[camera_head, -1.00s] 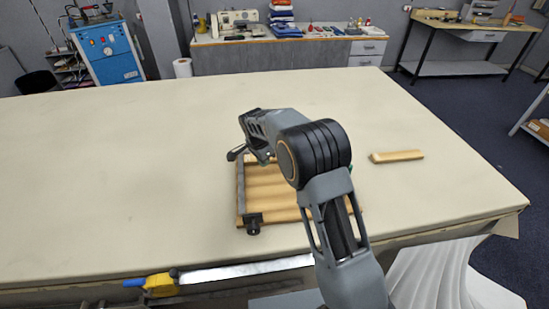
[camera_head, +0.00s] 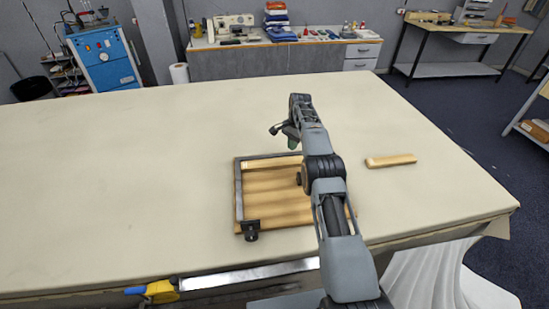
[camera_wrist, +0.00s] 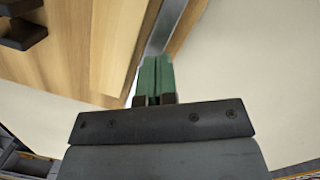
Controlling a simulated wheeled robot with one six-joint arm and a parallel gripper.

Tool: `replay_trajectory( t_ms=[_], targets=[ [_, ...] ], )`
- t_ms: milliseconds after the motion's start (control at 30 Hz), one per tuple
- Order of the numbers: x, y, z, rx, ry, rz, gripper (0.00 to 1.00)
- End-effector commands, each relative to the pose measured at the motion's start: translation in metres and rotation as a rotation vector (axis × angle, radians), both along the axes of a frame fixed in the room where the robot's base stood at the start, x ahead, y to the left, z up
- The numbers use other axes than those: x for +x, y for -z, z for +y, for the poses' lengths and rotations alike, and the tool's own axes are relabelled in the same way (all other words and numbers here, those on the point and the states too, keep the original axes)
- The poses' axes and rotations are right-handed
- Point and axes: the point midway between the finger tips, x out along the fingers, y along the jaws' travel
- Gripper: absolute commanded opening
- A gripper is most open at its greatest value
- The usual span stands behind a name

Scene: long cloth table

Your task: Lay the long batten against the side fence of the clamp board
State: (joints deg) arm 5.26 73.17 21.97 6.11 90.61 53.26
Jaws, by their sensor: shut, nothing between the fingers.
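The clamp board (camera_head: 280,205) is a wooden board with a dark metal fence (camera_head: 238,190) on its left side, another along its back edge, and a black clamp (camera_head: 251,230) at the front left corner. A pale wooden strip (camera_head: 270,164) lies on the board along the back fence. A loose batten (camera_head: 390,160) lies on the table to the right, apart from the board. I cannot tell which is the long one. My gripper (camera_head: 293,143) is above the board's back edge. Its green fingers (camera_wrist: 152,75) are shut and empty near a grey fence (camera_wrist: 166,28). My arm hides the board's right part.
The cloth table (camera_head: 120,170) is clear to the left and behind the board. A yellow and blue tool (camera_head: 158,291) is at the front edge. A bench with a sewing machine (camera_head: 235,27) stands beyond the table.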

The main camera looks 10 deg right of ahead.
Motion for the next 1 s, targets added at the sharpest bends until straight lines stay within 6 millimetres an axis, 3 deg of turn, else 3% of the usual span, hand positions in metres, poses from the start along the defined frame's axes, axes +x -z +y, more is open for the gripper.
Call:
replay_trajectory(
  t_ms=[167, 367, 733, 1000],
  targets=[
    [-0.001, 0.000, -0.014, 0.027, -0.015, 0.001, 0.00],
    [-0.002, 0.000, -0.010, 0.032, -0.019, 0.000, 0.00],
    [-0.018, 0.001, 0.011, 0.031, -0.018, 0.000, 0.00],
    [-0.040, -0.002, 0.047, 0.030, -0.021, 0.001, 0.00]
  ],
)
